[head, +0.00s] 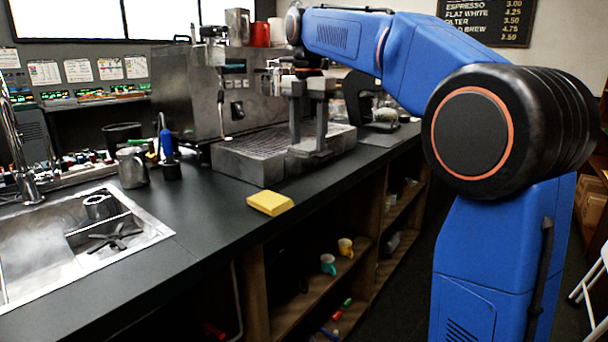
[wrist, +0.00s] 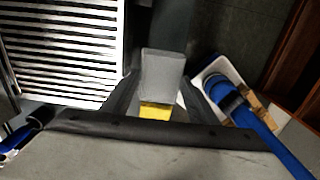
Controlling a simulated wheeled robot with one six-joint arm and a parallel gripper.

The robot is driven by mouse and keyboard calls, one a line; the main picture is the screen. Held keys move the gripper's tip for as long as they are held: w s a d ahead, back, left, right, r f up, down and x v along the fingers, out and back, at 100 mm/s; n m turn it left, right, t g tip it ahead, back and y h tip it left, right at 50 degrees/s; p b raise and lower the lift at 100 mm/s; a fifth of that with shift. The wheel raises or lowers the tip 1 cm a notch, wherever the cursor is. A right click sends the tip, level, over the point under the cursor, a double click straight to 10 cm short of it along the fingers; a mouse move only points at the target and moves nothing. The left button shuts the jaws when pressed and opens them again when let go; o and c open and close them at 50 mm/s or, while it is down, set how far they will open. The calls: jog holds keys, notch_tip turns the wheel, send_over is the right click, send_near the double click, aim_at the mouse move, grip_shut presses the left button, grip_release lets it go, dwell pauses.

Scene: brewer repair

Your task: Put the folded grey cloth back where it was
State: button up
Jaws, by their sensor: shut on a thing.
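The folded grey cloth (wrist: 162,72) shows in the wrist view as a light grey block between the dark fingers of my gripper (wrist: 160,98). My gripper is shut on it. In the head view, my gripper (head: 308,145) points down at the right end of the espresso machine's drip tray (head: 245,150). I cannot make out the cloth clearly there. Whether it touches the surface below is not clear.
A folded yellow cloth or sponge (head: 270,203) lies on the dark counter (head: 205,210) near its front edge. The espresso machine (head: 190,95) stands behind. A metal pitcher (head: 132,167) and the sink (head: 75,240) are at left. Mugs sit on the shelf below.

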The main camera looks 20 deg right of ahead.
aim_at(308, 145)
notch_tip(308, 145, down, 9)
jog(key=shift+r, duration=0.1)
dwell(0.4)
jog(key=o, duration=0.9)
jog(key=shift+o, duration=0.2)
notch_tip(308, 145, up, 12)
jog(key=shift+s, duration=0.15)
